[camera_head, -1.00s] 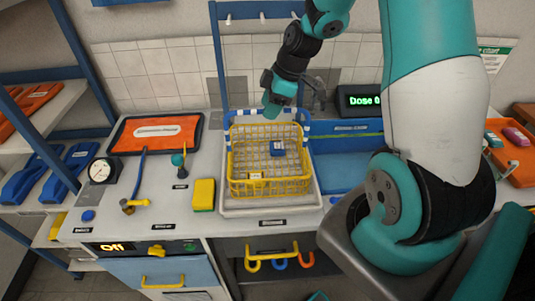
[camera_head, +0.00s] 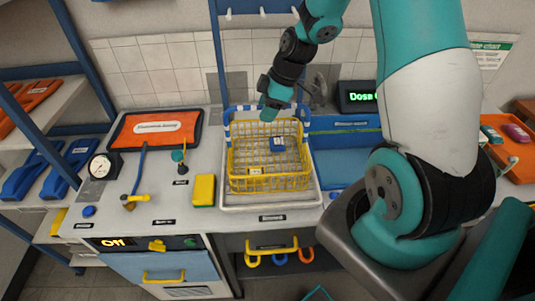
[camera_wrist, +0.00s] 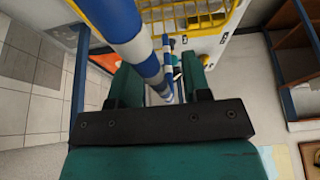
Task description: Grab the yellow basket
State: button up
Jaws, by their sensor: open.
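The yellow basket (camera_head: 240,182) is a wire basket on a white tray (camera_head: 230,202) on the bench. A blue-and-white striped handle (camera_head: 303,123) stands at its back. My gripper (camera_head: 268,112) is at the basket's back edge, over the middle of the handle. In the wrist view my gripper (camera_wrist: 160,82) is open, with the striped handle (camera_wrist: 130,40) running between its fingers. Whether the fingers touch it cannot be told. Part of the yellow basket (camera_wrist: 198,18) shows beyond.
A tap (camera_head: 320,92) and a tiled wall (camera_head: 150,75) are behind.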

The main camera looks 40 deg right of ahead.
jog(key=shift+c, duration=0.2)
grip_shut()
jog(key=shift+r, duration=0.15)
